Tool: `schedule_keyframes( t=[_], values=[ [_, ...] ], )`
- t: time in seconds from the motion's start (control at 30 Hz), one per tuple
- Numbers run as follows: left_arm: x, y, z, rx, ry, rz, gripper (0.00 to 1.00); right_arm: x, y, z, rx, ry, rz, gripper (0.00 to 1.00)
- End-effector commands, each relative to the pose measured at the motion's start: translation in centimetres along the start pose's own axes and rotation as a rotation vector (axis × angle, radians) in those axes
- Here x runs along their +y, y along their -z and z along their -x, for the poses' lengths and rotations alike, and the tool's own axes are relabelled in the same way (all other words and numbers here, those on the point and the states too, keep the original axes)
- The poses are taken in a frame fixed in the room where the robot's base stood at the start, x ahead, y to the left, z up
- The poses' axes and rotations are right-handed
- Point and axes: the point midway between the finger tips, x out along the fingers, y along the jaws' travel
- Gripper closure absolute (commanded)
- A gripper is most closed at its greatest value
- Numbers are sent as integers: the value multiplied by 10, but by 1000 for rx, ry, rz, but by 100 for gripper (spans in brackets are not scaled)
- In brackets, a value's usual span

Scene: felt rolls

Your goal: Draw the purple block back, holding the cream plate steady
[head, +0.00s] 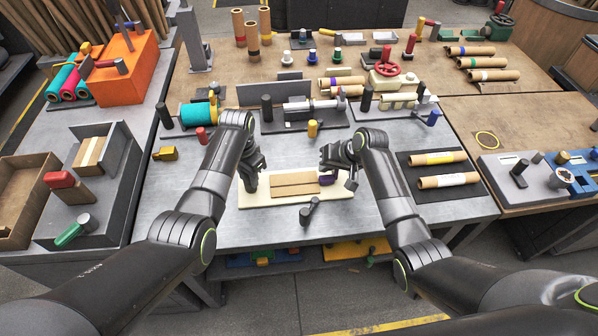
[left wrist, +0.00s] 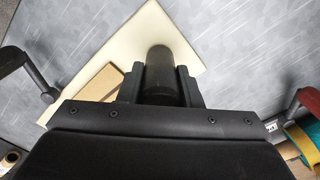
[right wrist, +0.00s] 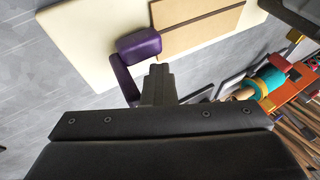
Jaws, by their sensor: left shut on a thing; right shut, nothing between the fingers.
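The cream plate (head: 262,202) lies flat on the grey bench in front of me, with a brown split board (head: 294,184) on it. A purple block (head: 328,177) sits at the plate's right end, against the board. In the right wrist view the purple block (right wrist: 138,45) has a narrower purple bar running off it. My left gripper (head: 250,184) is shut on a dark round post (left wrist: 160,62) at the plate's left end. My right gripper (head: 351,183) is shut and empty beside the purple bar; I cannot tell whether they touch.
A black mat (head: 412,187) with two rolls lies to the right. A grey box (head: 95,200) stands at the left.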

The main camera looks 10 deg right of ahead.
Motion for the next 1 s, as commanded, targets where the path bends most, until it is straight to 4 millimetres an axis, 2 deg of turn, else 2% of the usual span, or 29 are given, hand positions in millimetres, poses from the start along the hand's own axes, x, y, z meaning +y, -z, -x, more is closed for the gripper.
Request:
schedule_keyframes(
  t=[0.17, 0.47, 1.0],
  values=[
    [0, -2, -2, -6, -1, 2, 100, 9, 0, 3, -2, -5, -1, 100],
    [0, -2, -2, -6, -1, 2, 100, 5, 0, 2, -2, -2, -1, 100],
    [0, -2, -2, -6, -1, 1, 100, -7, 10, 24, 1, -1, 1, 100]
  ],
)
